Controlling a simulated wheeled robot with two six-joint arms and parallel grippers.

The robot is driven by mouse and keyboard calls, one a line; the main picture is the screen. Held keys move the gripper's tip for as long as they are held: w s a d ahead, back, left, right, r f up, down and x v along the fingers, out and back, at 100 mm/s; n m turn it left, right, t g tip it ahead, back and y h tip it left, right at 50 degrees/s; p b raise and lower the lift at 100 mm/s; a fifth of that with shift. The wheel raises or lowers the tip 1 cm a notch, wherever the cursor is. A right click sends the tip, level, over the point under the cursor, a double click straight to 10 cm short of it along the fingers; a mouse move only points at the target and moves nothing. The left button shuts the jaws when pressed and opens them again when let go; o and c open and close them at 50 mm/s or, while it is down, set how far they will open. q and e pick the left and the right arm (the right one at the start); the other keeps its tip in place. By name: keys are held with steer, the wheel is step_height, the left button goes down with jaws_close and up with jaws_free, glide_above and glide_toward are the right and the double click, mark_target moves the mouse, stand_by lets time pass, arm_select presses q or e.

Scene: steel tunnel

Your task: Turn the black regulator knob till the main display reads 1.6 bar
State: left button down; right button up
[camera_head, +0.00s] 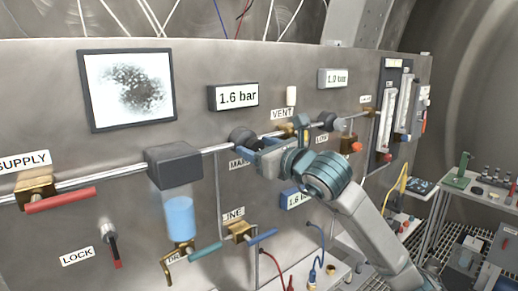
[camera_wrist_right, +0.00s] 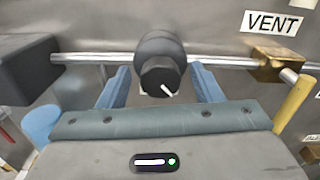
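The black regulator knob (camera_head: 243,138) sits on the steel pipe below the main display (camera_head: 233,96), which reads 1.6 bar. In the right wrist view the knob (camera_wrist_right: 160,77) shows a white pointer mark angled to the lower right. My right gripper (camera_head: 257,150) is in front of the knob. In the wrist view its two blue fingers (camera_wrist_right: 161,86) stand apart on either side of the knob, with gaps visible on both sides. The gripper is open and holds nothing. My left gripper is not in view.
A smaller display (camera_head: 332,78) hangs to the right, its digits hard to read. The VENT label (camera_wrist_right: 272,22) and a brass valve (camera_wrist_right: 278,64) are right of the knob. A dark grey block (camera_head: 174,165) is on the pipe to the left. A red-handled supply valve (camera_head: 40,190) is further left.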

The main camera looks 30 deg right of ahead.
steer(key=shift+s+d+f+b, duration=0.1)
steer(key=shift+s+f+b, duration=0.05)
steer(key=shift+s+b, duration=0.7)
steer(key=s+b, duration=0.8)
steer(key=s, duration=0.1)
steer(key=shift+d, duration=0.3)
